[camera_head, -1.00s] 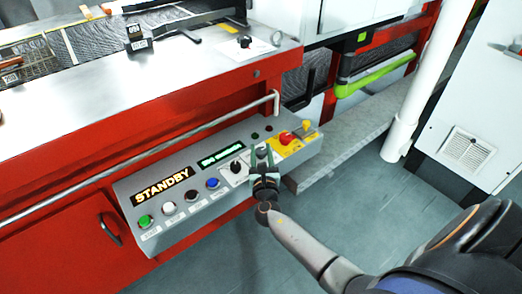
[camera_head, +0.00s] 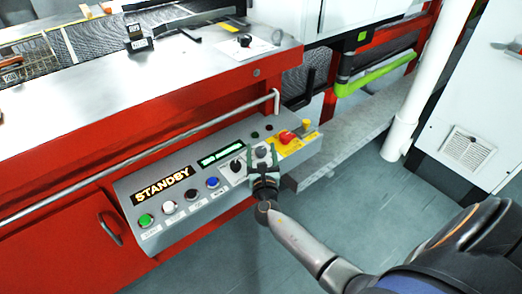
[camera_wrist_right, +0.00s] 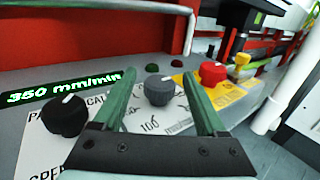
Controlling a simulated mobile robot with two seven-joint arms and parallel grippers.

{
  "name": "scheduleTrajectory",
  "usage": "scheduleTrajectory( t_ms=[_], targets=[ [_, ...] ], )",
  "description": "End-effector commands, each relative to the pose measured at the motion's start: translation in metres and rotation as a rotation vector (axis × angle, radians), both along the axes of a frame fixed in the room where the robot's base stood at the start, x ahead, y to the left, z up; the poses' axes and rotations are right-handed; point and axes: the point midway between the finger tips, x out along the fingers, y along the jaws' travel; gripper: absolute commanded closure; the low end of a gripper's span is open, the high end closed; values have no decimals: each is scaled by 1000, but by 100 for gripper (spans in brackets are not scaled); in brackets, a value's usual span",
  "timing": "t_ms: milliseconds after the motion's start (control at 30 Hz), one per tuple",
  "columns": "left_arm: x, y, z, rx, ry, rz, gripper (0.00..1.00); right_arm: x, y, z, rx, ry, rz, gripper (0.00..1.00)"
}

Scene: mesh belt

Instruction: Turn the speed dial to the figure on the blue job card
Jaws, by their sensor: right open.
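My right gripper (camera_head: 262,153) is open over the sloped grey control panel. Its green fingers (camera_wrist_right: 159,97) stand on either side of a grey dial (camera_wrist_right: 159,90) in the wrist view, apart from it as far as I can tell. The dial has a pale pointer mark and a printed scale with "100" below it. A black knob (camera_wrist_right: 64,116) is left of the fingers, with partly hidden lettering including "SPEED" beneath. The green display (camera_wrist_right: 62,91) reads "350 mm/min". I cannot make out a blue job card. My left gripper is not in view.
A STANDBY display (camera_head: 163,186) and several push buttons fill the panel's left part. A red emergency button (camera_head: 287,136) on a yellow plate and a yellow knob (camera_head: 306,124) are to the right. A metal rail (camera_head: 150,150) runs behind the panel.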

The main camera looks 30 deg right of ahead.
Motion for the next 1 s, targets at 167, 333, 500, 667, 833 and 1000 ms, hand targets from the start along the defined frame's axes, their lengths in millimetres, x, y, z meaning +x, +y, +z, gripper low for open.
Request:
scheduleTrajectory(
  t_ms=[167, 333, 500, 667, 833, 1000],
  targets=[
    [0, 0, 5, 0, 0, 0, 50, -20, 11, 0, 1, 3, 1, 26],
    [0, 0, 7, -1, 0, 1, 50, -53, 29, -1, 1, 4, 2, 26],
    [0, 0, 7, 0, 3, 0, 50, -83, 47, -1, 2, 3, 2, 26],
    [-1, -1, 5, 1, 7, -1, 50, -101, 57, -1, 1, 3, 1, 26],
    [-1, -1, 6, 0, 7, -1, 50, -108, 61, 0, 0, 1, 0, 26],
    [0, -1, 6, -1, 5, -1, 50, -108, 61, 0, 0, 0, 0, 26]
  ],
)
